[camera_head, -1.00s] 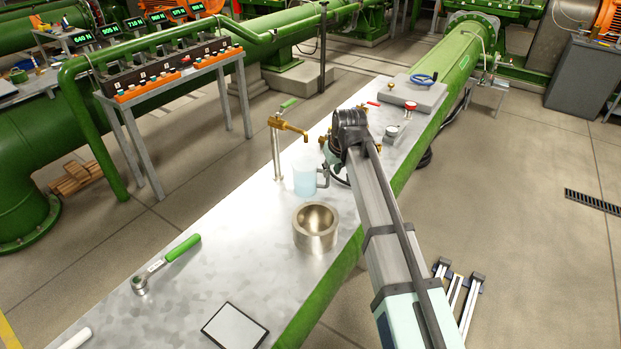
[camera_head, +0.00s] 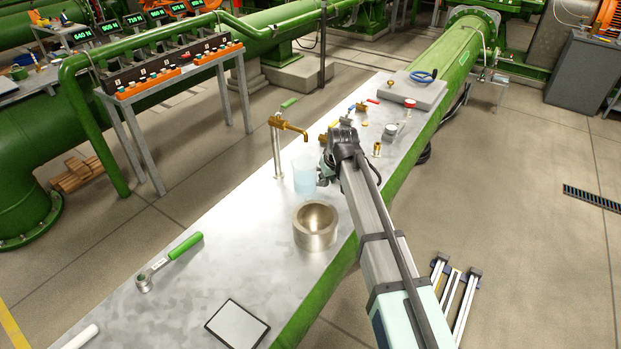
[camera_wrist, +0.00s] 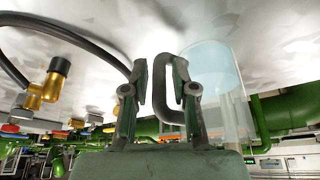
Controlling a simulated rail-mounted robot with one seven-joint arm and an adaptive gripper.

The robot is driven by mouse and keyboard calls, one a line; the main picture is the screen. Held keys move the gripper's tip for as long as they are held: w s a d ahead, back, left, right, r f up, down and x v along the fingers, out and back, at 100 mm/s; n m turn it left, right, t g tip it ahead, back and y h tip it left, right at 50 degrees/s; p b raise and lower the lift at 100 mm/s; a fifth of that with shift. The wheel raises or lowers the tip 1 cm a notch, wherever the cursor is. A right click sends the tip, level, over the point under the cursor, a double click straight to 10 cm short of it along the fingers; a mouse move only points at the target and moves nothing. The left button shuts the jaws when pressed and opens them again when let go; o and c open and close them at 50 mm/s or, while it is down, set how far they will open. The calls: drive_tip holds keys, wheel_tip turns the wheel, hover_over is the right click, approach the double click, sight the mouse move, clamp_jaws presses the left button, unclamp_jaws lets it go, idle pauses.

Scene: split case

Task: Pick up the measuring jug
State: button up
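The measuring jug (camera_head: 303,178) is a clear cup with a pale blue tint and a dark handle. It stands upright on the metal bench (camera_head: 215,240), below the brass tap's spout. My gripper (camera_head: 325,170) is at its right side, by the handle. In the wrist view my gripper (camera_wrist: 160,82) has its two fingers apart, and the upright bar of the dark handle (camera_wrist: 161,95) lies between them. A gap shows on the left finger's side; contact with the right finger is unclear. The jug's body (camera_wrist: 222,85) is just right of the fingers.
A brass tap (camera_head: 287,127) rises behind the jug. A metal bowl (camera_head: 315,225) stands close in front of it. Valves and a brass fitting (camera_head: 377,149) lie beyond my arm. A green-handled wrench (camera_head: 168,260) and a tablet (camera_head: 237,325) lie toward the front.

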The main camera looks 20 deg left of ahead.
clamp_jaws()
drive_tip(key=shift+r, duration=0.25)
drive_tip(key=shift+r+b, duration=0.7)
drive_tip(key=shift+r, duration=0.6)
drive_tip(key=shift+d+r, duration=0.2)
drive_tip(key=s+d+b, duration=0.3)
drive_tip(key=d, duration=1.4)
drive_tip(key=shift+b, duration=0.4)
drive_tip(key=shift+d, duration=0.15)
